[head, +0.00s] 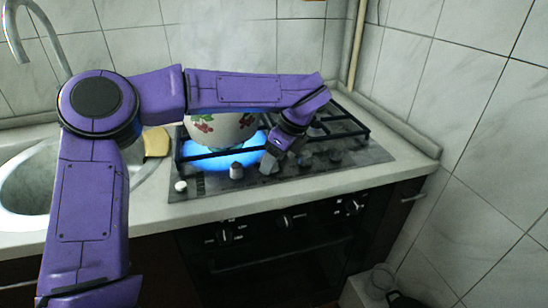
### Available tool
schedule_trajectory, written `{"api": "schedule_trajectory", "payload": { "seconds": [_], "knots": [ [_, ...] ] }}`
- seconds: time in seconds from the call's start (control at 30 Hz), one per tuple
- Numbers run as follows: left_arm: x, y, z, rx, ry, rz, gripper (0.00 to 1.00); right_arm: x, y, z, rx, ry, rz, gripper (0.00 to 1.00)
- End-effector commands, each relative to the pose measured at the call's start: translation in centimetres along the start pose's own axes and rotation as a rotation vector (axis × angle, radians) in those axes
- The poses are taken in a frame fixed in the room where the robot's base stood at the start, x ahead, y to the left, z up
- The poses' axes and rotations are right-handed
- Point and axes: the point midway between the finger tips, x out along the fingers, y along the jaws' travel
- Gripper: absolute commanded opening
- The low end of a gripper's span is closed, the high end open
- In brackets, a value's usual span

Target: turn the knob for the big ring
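A white enamel pot (222,130) with a fruit pattern stands on the left side of the gas hob (350,160). A wide blue flame glow (205,161) spreads under it, and my arm hides its top. Several knobs line the hob's front edge: a white one (181,186) at the left end, a grey one (236,171), and dark ones (305,159) farther right. My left gripper (270,163) points down at the front row, right of the grey knob. My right gripper is out of view.
A sink (32,180) with a tap (35,25) is at the left. A yellow sponge-like item (156,142) lies between sink and hob. The oven front (280,255) with its own knobs is below. Tiled walls close off the back and right.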

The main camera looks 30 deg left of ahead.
Motion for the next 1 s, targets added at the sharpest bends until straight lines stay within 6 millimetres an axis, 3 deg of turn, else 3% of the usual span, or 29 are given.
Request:
{"api": "schedule_trajectory", "payload": {
  "seconds": [0.03, 0.13, 0.17, 0.57, 1.0],
  "knots": [
    [0.0, 0.0, 0.0, 0.0, 0.0, 0.0, 0.42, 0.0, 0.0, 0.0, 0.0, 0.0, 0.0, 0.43],
    [0.0, 0.0, 0.0, 0.0, 0.0, 0.0, 0.09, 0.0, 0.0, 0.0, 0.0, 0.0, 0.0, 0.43],
    [0.0, 0.0, 0.0, 0.0, 0.0, 0.0, 0.07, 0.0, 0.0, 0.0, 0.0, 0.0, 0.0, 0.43],
    [0.0, 0.1, -0.1, 0.065, 0.002, -0.028, 0.07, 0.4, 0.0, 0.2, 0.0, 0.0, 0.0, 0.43],
    [0.0, 0.3, 0.0, 0.398, 0.001, -0.169, 0.07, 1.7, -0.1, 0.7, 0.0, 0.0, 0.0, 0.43]
  ]
}}
